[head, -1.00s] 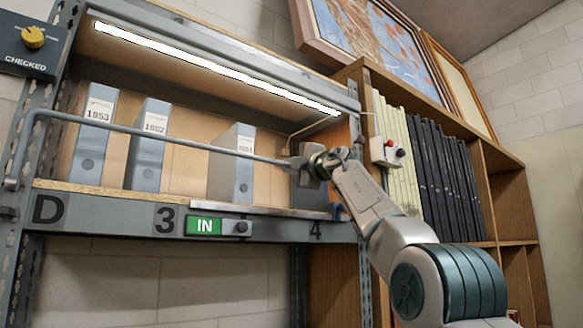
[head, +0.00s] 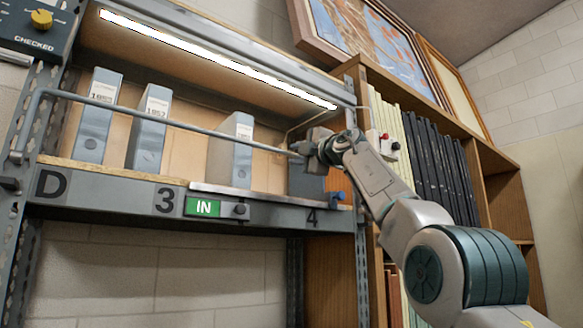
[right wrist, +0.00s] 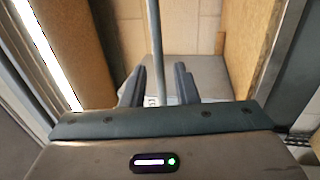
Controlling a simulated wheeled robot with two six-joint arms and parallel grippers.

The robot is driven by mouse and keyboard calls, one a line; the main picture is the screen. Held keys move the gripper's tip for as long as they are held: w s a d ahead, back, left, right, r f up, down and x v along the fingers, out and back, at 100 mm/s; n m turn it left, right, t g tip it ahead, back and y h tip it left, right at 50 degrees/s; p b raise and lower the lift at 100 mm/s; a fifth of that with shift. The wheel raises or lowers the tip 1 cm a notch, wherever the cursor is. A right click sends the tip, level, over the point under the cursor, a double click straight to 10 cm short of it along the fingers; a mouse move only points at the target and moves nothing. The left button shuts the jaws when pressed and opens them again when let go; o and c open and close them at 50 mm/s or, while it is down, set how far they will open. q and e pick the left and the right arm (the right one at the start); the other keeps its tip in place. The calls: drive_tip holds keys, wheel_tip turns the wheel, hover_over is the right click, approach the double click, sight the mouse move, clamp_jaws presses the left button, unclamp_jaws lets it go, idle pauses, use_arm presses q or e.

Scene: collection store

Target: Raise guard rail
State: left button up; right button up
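The guard rail (head: 175,124) is a thin grey bar across the front of the shelf bay, in front of the grey file boxes. It bends down at its left end, by the upright. My right gripper (head: 308,149) is at the rail's right end. In the right wrist view the rail (right wrist: 156,45) passes between the two dark fingers of my right gripper (right wrist: 159,86), with a gap on each side. The fingers look apart, not closed on it. The rail's right end is hidden by the gripper. My left gripper is not in view.
Several grey file boxes (head: 148,130) stand on the shelf (head: 115,173). A panel with a yellow knob (head: 42,19) is at upper left. A wooden bookcase (head: 497,180) and a small red-button box (head: 388,145) are on the right.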

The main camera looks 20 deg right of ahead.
drive_tip(key=b+v, duration=0.5)
drive_tip(key=v, duration=0.1)
drive_tip(key=shift+s, duration=0.1)
idle(0.5)
drive_tip(key=shift+f, duration=0.15)
